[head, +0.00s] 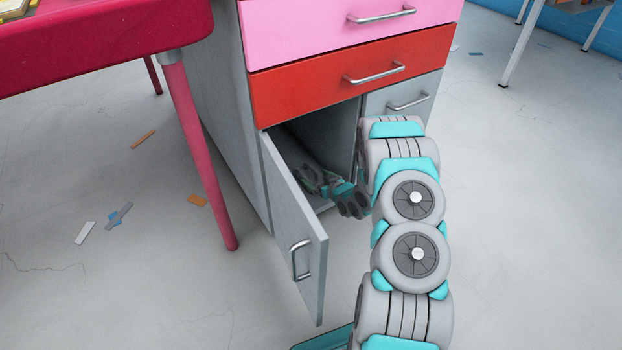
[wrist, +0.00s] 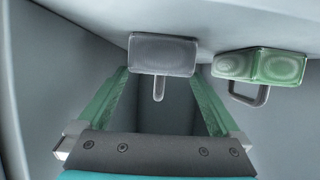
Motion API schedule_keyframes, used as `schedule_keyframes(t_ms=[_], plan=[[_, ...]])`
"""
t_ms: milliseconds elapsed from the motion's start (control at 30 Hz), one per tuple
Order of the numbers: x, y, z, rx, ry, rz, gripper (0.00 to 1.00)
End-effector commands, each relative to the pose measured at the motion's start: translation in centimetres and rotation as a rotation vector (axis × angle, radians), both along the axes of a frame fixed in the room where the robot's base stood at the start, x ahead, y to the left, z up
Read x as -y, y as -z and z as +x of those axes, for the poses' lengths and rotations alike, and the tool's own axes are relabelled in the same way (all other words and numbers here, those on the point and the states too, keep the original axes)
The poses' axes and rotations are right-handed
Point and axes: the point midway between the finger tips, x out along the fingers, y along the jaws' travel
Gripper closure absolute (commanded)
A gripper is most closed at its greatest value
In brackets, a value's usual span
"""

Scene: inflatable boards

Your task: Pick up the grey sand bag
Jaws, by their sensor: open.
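The grey sand bag (wrist: 163,54) shows in the wrist view as a dark grey block with a small loop handle, against a pale cabinet surface. My gripper (wrist: 161,82) is open, its two green fingers spread on the left and right, with the bag centred just beyond the tips. I see no contact between fingers and bag. In the head view my arm reaches through the open cabinet door and the gripper end (head: 310,178) is in the dark interior. The bag is hidden in that view.
A green block with a grey handle (wrist: 262,68) is close to the right of the grey bag. Cabinet walls are near on both sides. The open grey door (head: 297,240) stands left of my arm. A red drawer (head: 350,82) is above the opening. A red table (head: 100,40) stands left.

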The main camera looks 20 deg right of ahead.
Motion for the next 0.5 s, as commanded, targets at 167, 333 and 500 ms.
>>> schedule_keyframes(t_ms=[167,333,500], plan=[[-0.4,1.5,2.2,-0.001,-0.002,0.0,0.0],[-0.7,1.9,3.8,0.001,-0.002,0.0,0.0],[-0.7,1.9,3.8,0.0,-0.001,-0.001,0.0]])
